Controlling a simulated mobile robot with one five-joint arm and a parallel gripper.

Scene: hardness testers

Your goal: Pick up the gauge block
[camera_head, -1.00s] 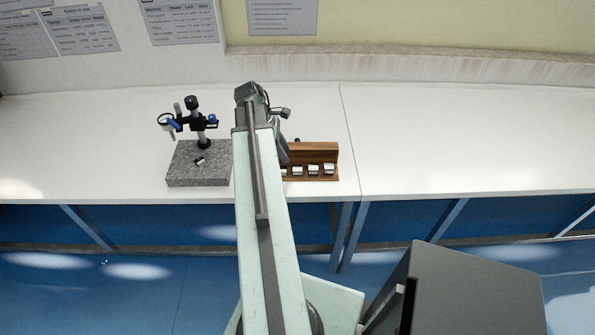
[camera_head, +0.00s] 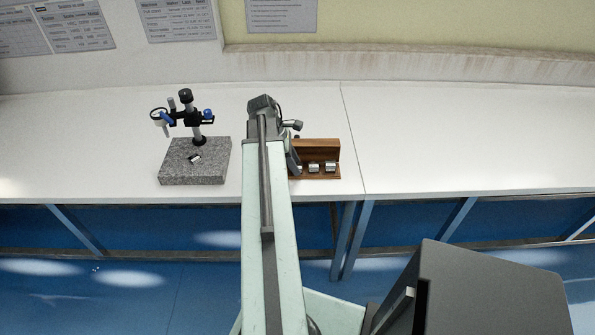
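A small shiny metal block (camera_head: 194,159) lies on the grey granite base (camera_head: 194,178) of a stand at the left of the bench. More small metal blocks (camera_head: 314,168) sit in a row in a brown wooden rack (camera_head: 318,148), right of my arm. I cannot tell for sure which one is the gauge block. My arm reaches forward over the bench, between the stand and the rack. My gripper (camera_head: 293,160) is mostly hidden behind the arm, close to the rack's left end. Its fingers are not clear, and I cannot see whether it touches anything.
The white bench top (camera_head: 460,150) is clear to the right and far left. A wall (camera_head: 420,65) runs behind it. A dark grey box-like shape (camera_head: 490,290) fills the lower right.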

